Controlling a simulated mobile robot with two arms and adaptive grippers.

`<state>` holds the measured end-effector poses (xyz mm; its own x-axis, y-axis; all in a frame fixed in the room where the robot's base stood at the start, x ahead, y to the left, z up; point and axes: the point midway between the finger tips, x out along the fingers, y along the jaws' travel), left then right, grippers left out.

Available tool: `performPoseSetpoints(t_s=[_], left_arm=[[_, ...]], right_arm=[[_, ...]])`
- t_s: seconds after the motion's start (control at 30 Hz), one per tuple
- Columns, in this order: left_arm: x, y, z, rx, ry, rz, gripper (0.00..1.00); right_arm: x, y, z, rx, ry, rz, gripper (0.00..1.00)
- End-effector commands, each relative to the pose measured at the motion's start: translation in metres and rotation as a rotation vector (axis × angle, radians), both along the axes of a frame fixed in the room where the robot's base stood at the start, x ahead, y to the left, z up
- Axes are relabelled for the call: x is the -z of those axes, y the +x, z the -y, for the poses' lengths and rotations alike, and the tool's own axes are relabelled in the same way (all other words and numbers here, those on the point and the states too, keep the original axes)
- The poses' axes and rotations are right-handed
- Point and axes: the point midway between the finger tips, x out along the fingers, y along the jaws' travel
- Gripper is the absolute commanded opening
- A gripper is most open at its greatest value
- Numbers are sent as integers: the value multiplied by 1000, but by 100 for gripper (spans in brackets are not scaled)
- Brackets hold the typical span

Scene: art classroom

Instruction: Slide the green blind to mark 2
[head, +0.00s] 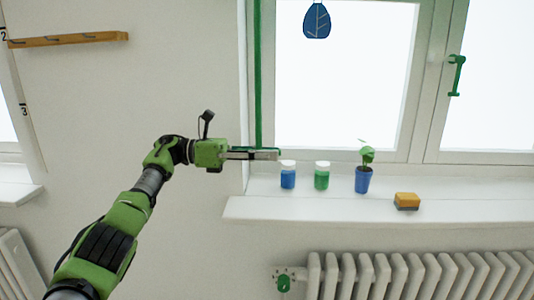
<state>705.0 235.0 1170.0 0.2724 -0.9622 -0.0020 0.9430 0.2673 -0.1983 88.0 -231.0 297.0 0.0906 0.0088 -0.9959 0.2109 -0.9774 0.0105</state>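A narrow green vertical strip (258,75), which looks like the green blind, runs down the left side of the right-hand window. It ends at the height of my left gripper (268,154). A thin green edge shows along the top of the fingers there. The fingers point right and lie at the strip's lower end; I cannot tell whether they grip it. A mark "2" (4,36) and a mark "3" (24,110) show on the frame side of the left window, with 2 above 3. My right gripper is out of view.
On the sill (300,210) stand a blue jar (288,178), a green jar (322,179) and a blue plant pot (363,181), with a yellow sponge (406,201) to their right. A radiator (420,278) is below; a peg rail (70,39) hangs upper left.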

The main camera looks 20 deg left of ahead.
Motion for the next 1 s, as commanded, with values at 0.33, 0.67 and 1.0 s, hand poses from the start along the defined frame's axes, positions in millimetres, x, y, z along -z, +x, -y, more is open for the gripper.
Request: performPoseSetpoints(t_s=[0.33,0.67,1.0], left_arm=[[-1,0,-3,-4,0,3,28],[-1,-13,-52,-7,-3,1,28],[0,-20,-72,-2,0,1,28]], right_arm=[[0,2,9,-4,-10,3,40],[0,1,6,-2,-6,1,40],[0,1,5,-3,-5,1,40]])
